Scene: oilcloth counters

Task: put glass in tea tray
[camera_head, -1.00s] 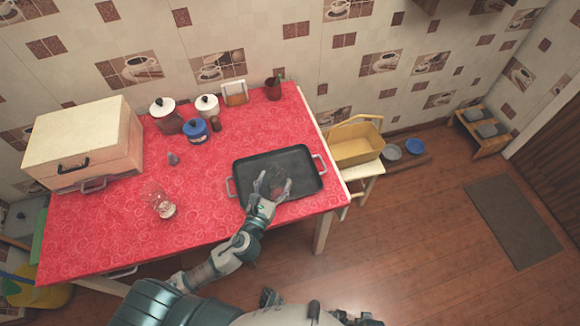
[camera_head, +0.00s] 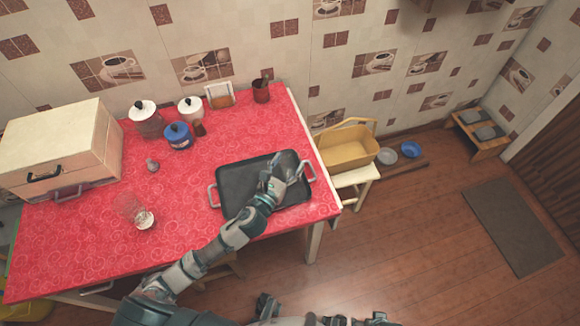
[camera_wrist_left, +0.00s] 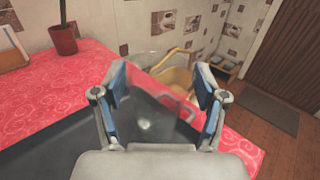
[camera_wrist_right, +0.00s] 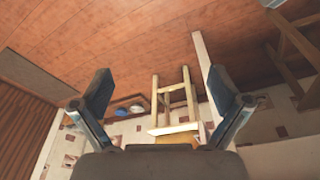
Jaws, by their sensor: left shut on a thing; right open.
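The tea tray (camera_head: 238,187) is dark, with light metal handles at both ends. It lies on the red counter and fills the lower left of the left wrist view (camera_wrist_left: 55,140). My left gripper (camera_head: 285,168) is over the right part of the tray. In the left wrist view its fingers (camera_wrist_left: 160,95) stand apart, shut around a clear glass that barely shows. A pale glint lies between the fingers. I cannot tell whether the glass touches the tray. My right gripper (camera_wrist_right: 160,100) is open and empty, away from the counter.
A clear vessel with a whitish end (camera_head: 145,219) is on the counter left of the tray. Lidded jars (camera_head: 178,136), a brown pot (camera_head: 261,91) and a cream box (camera_head: 60,150) stand farther back. A yellow basket (camera_head: 345,150) sits right of the counter. The counter's front middle is clear.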

